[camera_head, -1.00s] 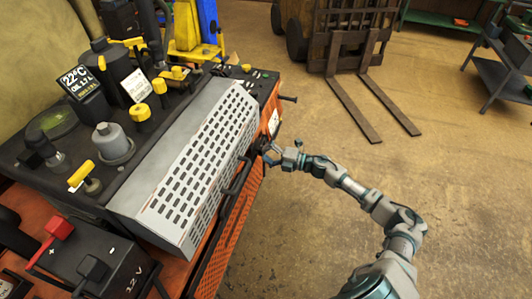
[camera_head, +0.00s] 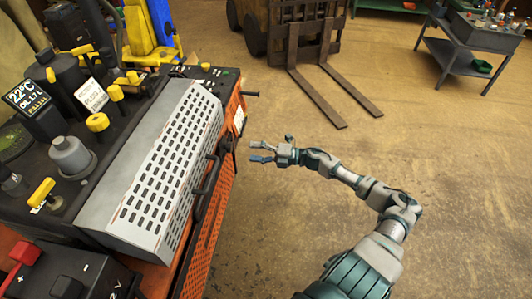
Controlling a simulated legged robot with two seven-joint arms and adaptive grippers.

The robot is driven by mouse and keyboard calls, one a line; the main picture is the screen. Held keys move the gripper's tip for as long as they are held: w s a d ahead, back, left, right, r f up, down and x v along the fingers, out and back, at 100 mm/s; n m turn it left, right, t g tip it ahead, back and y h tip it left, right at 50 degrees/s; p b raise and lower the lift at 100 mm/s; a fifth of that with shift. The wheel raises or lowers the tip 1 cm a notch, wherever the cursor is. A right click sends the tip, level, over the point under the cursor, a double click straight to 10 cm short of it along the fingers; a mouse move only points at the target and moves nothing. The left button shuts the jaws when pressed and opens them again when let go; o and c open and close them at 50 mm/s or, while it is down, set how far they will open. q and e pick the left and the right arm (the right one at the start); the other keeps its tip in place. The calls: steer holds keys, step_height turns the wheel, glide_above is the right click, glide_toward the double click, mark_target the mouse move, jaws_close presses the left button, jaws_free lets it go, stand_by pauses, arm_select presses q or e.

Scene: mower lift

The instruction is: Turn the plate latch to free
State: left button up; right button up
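The orange machine carries a grey perforated plate (camera_head: 160,165) on its sloping front. A dark fitting, which looks like the plate latch (camera_head: 226,143), sits on the machine's right side near the plate's edge. It is too small to tell which way it is turned. My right gripper (camera_head: 256,152) is open and empty, its fingers pointing left towards this fitting, with a gap of floor visible between them. A black handle (camera_head: 208,175) is on the side just below the fitting. My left gripper is not in view.
A battery (camera_head: 70,275) with a red terminal cap stands at the lower left. Caps, gauges and a display (camera_head: 27,97) crowd the machine's top. A forklift with two forks (camera_head: 333,95) and a grey cart (camera_head: 460,50) stand behind. The floor right of the machine is clear.

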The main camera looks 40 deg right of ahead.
steer(key=v, duration=0.4)
steer(key=shift+d+f, duration=0.15)
steer(key=shift+d, duration=0.3)
steer(key=shift+a, duration=0.25)
steer(key=shift+d, duration=0.1)
